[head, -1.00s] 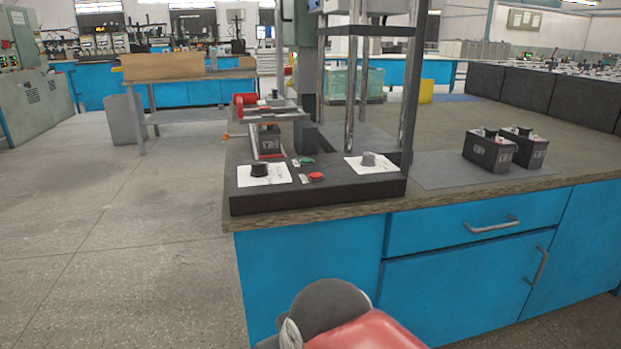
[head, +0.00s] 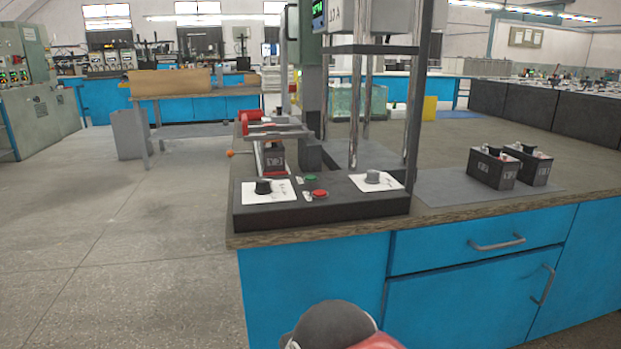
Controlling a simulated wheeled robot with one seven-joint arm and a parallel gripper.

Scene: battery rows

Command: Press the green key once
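The green key (head: 311,178) is a small round button on top of the black control panel (head: 320,210) at the front of the bench machine. A red button (head: 320,194) sits just in front of it, slightly right. A black knob (head: 263,187) on a white plate is to the left, and a grey knob (head: 372,178) on a white plate is to the right. Part of my arm shows at the bottom edge, below and in front of the bench. My gripper's fingers are not in view.
The machine's metal posts (head: 364,110) rise behind the panel. A dark battery (head: 273,157) sits in the red-handled fixture at its left. Two batteries (head: 492,167) stand on a grey mat at the right. The blue-fronted bench (head: 480,290) blocks the front; open floor lies left.

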